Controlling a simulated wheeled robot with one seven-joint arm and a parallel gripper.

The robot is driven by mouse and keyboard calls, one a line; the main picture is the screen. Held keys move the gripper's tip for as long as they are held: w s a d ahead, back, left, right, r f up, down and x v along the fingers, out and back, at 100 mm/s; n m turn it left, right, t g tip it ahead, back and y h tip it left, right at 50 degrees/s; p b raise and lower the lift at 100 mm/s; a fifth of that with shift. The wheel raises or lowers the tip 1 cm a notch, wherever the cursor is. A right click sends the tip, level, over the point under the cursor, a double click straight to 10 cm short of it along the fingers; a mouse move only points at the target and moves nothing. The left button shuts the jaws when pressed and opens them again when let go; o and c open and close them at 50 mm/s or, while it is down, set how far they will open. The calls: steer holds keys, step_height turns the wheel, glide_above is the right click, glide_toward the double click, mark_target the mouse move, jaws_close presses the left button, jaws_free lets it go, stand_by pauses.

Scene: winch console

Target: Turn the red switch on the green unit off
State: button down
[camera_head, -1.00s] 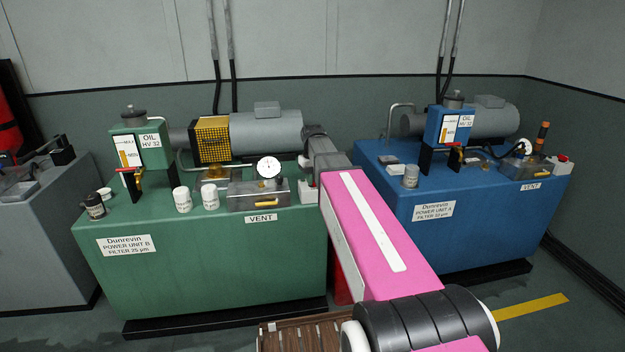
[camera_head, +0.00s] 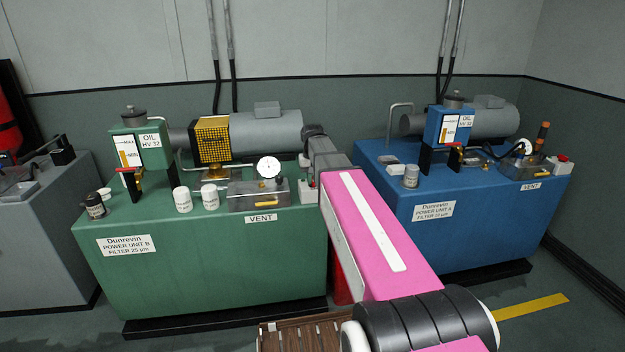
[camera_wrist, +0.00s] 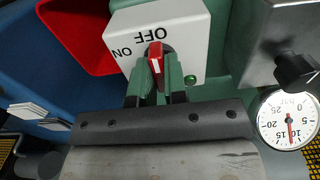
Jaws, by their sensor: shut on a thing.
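The red switch (camera_wrist: 155,58) sits on a white box (camera_wrist: 185,30) marked ON and OFF, seen upside down in the wrist view. Its upper end lies close to the OFF lettering, with ON off to the left. My gripper (camera_wrist: 157,84) is shut on the red switch, a finger on either side; the fingers hide part of it. In the head view the green unit (camera_head: 200,265) stands at the left. The white box (camera_head: 308,193) shows at its right end, and my arm hides the switch there.
A dial gauge (camera_head: 269,167) stands left of the box on the green unit. A green lamp (camera_wrist: 190,79) is on the box. A red container (camera_wrist: 85,35) shows beside it in the wrist view. White canisters (camera_head: 182,199) and a blue unit (camera_head: 450,225) stand nearby.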

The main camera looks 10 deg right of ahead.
steer(key=c, duration=1.2)
jaws_free()
steer(key=shift+o, duration=0.2)
steer(key=shift+r, duration=0.1)
step_height(320, 180, up, 11)
steer(key=shift+s+f, duration=0.1)
steer(key=shift+f, duration=0.1)
